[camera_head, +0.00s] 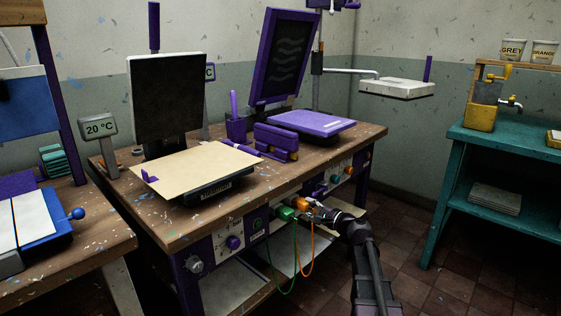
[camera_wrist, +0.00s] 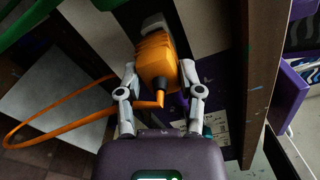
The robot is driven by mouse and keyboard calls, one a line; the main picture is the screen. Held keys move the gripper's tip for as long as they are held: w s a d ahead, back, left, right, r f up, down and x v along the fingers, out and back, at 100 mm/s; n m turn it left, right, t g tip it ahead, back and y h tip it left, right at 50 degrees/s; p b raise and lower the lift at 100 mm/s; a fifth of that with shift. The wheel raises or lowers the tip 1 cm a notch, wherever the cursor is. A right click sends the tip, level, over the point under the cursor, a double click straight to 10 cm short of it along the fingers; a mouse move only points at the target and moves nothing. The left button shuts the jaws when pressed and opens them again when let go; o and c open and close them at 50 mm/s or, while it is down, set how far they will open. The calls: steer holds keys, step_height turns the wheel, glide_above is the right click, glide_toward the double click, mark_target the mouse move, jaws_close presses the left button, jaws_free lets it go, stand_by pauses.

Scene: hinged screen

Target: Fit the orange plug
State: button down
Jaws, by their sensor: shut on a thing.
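The orange plug (camera_head: 301,203) is at the front panel of the middle workbench, just right of the green plug (camera_head: 285,213). My gripper (camera_head: 316,211) reaches it from the front right. In the wrist view the blocky, ribbed orange plug (camera_wrist: 155,58) sits between the two fingers of my gripper (camera_wrist: 159,76), which are shut on its sides. A pale end (camera_wrist: 154,22) shows beyond the plug, pointing away from me. An orange cable (camera_wrist: 60,128) leaves the plug's rear and loops left. The socket face is hidden, so I cannot tell whether the plug is seated.
The workbench (camera_head: 352,140) holds a purple-framed screen (camera_head: 284,55) and a board (camera_head: 195,170). A green cable (camera_head: 272,262) hangs beside the orange one. The bench edge (camera_wrist: 250,80) runs close on the right in the wrist view. A teal shelf (camera_head: 455,190) stands right, past open floor.

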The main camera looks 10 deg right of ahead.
steer(key=shift+w+a, duration=0.25)
steer(key=shift+w, duration=0.15)
stand_by(0.4)
steer(key=shift+c, duration=0.8)
jaws_free()
steer(key=shift+s, duration=0.15)
steer(key=v, duration=1.1)
steer(key=shift+s+d, duration=0.25)
steer(key=shift+s, duration=0.05)
